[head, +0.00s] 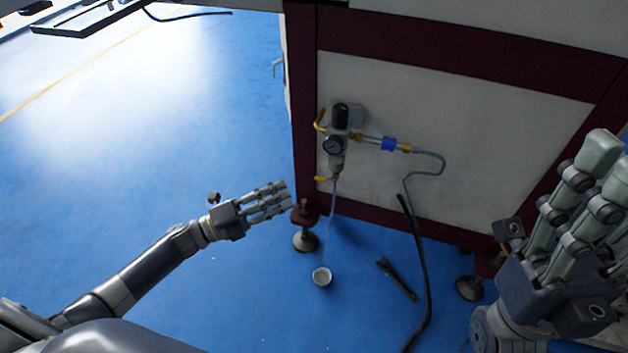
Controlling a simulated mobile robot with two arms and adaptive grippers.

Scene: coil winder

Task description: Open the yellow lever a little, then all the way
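A small yellow lever (321,179) sticks out to the left at the bottom of the air regulator (337,150) on the white machine panel. A second yellow part (319,122), bent, shows at the regulator's upper left; I cannot tell whether it also turns. My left gripper (284,198) is left of and a little below the lower lever in the picture, apart from it, with fingers extended, open and empty. My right gripper (600,178) is at the right edge, fingers extended, open and empty, far from the regulator.
A thin hose hangs below the regulator toward a small white cup (322,277) on the blue floor. A black wrench-like tool (397,279) and a black cable (421,285) lie to its right. Machine feet (305,241) stand at the panel's base.

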